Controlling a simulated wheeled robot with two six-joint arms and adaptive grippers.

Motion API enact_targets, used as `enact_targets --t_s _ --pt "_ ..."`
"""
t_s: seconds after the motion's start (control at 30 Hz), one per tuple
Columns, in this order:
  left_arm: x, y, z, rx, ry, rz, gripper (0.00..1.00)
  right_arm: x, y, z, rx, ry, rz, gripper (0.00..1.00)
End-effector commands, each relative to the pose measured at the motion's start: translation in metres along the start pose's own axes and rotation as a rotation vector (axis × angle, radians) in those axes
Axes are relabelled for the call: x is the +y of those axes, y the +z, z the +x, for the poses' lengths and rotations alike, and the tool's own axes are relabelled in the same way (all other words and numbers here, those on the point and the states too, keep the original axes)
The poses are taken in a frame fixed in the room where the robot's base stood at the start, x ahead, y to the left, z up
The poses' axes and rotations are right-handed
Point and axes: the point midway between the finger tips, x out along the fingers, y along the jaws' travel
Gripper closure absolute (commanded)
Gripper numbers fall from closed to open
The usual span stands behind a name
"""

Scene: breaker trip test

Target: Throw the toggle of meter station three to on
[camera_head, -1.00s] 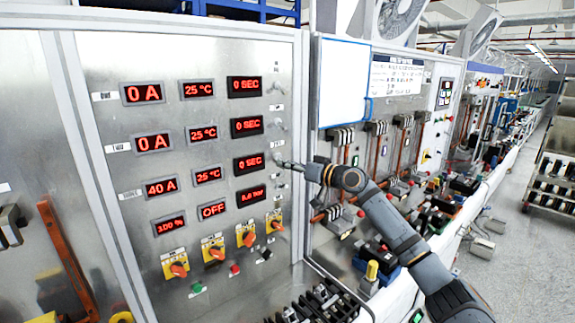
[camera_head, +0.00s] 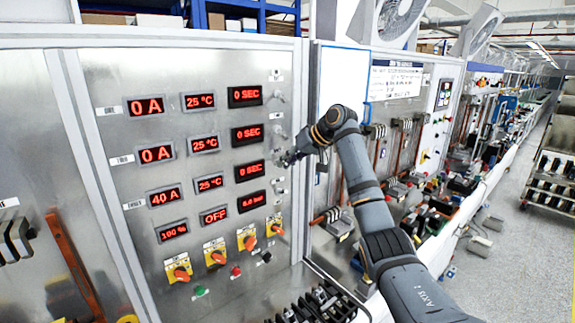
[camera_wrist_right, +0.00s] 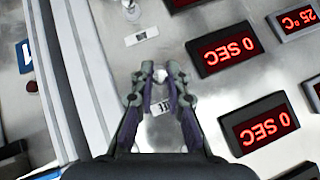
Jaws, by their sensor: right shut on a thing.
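The metal test panel (camera_head: 105,78) has rows of red displays with a small toggle at the right end of each upper row. The third row is meter station three, with a 40 A display (camera_head: 164,197) and a 0 SEC display (camera_head: 249,171). My right gripper (camera_head: 283,160) is at the toggle of that row. In the right wrist view, my right gripper (camera_wrist_right: 160,82) is shut on the pale toggle tip (camera_wrist_right: 160,75). The fingers hide most of this toggle, so I cannot tell its position. My left gripper is not in view.
The toggles of the first row (camera_head: 278,96) and second row (camera_head: 277,132) are just above my gripper. Orange rotary knobs (camera_head: 181,274) and push buttons sit below the displays. A panel edge post (camera_head: 300,130) stands close on the right, with the aisle floor (camera_head: 510,230) beyond.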

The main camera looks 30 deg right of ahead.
Motion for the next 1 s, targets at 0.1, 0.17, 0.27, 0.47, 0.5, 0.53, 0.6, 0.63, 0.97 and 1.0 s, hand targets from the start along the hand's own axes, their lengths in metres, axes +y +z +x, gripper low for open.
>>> enact_targets --t_s 0.1,0.17,0.27,0.47,0.5,0.53,0.6,0.63,0.97,1.0 --pt "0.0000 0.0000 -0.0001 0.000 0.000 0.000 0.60 -0.0031 -0.0044 -0.0018 -0.042 0.011 0.009 1.00" --pt "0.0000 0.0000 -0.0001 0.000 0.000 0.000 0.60 -0.0030 -0.0050 -0.0021 -0.061 0.018 0.015 1.00" --pt "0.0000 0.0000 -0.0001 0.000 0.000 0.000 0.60 -0.0033 -0.0057 -0.0021 -0.086 0.026 0.020 1.00" --pt "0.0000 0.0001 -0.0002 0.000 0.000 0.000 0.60 -0.0027 -0.0066 -0.0023 -0.106 0.035 0.025 1.00" --pt "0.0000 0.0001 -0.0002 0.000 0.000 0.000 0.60 -0.0027 -0.0067 -0.0024 -0.107 0.036 0.025 1.00" --pt "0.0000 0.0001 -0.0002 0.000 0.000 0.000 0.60 -0.0027 -0.0067 -0.0024 -0.108 0.036 0.026 1.00" --pt "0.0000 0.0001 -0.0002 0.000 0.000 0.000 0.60 -0.0026 -0.0067 -0.0025 -0.108 0.036 0.026 1.00" --pt "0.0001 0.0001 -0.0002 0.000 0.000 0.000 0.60 -0.0027 -0.0067 -0.0025 -0.108 0.036 0.026 1.00" --pt "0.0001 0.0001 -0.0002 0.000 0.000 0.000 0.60 -0.0025 -0.0065 -0.0023 -0.107 0.036 0.026 0.67" --pt "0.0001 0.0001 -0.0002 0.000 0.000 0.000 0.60 -0.0024 -0.0064 -0.0022 -0.108 0.036 0.026 0.64"
